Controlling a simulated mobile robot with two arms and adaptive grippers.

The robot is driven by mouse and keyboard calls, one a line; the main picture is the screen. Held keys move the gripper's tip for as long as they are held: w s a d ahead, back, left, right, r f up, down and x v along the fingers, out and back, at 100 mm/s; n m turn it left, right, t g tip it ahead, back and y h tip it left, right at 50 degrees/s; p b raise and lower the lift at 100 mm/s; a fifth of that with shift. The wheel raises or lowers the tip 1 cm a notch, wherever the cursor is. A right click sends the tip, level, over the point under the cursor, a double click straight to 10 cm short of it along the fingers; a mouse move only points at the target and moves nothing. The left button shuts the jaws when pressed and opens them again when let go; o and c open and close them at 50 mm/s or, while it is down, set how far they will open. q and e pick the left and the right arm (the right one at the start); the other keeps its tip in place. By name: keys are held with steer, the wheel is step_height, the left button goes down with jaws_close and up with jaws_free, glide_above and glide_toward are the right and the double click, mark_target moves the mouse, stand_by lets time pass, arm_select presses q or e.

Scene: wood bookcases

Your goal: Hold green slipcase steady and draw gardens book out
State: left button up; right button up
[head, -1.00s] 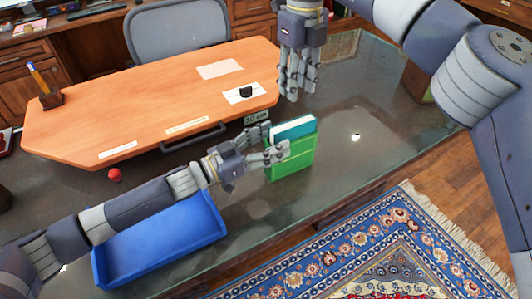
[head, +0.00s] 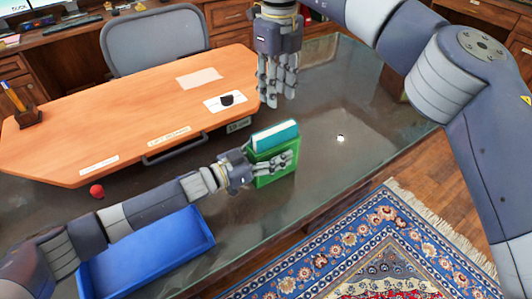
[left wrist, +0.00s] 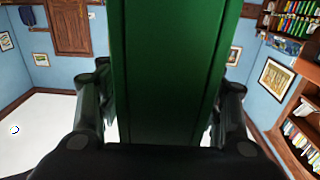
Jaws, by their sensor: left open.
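The green slipcase (head: 273,179) stands upright on the glass-topped desk. The gardens book (head: 275,137) sits in it, its teal cover and pale page edge showing above the slipcase. My left gripper (head: 270,162) is at the slipcase, coming from the left, with fingers around its sides. In the left wrist view the slipcase (left wrist: 168,70) fills the middle between the open fingers, and I cannot see firm contact. My right gripper (head: 277,90) hangs above and behind the book, fingers pointing down, apart and empty, not touching the book.
A blue tray (head: 205,246) lies at the front left of the glass desk (head: 345,105). A wooden board (head: 130,125) with papers is behind my left arm. A red ball (head: 97,191) sits near its front edge. The glass right of the slipcase is clear.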

mark_target(276, 129)
arm_select(q)
steer(key=shift+c, duration=0.6)
steer(key=c, duration=1.1)
arm_select(e)
steer(key=o, duration=0.3)
step_height(276, 129, down, 13)
steer(key=n, duration=1.6)
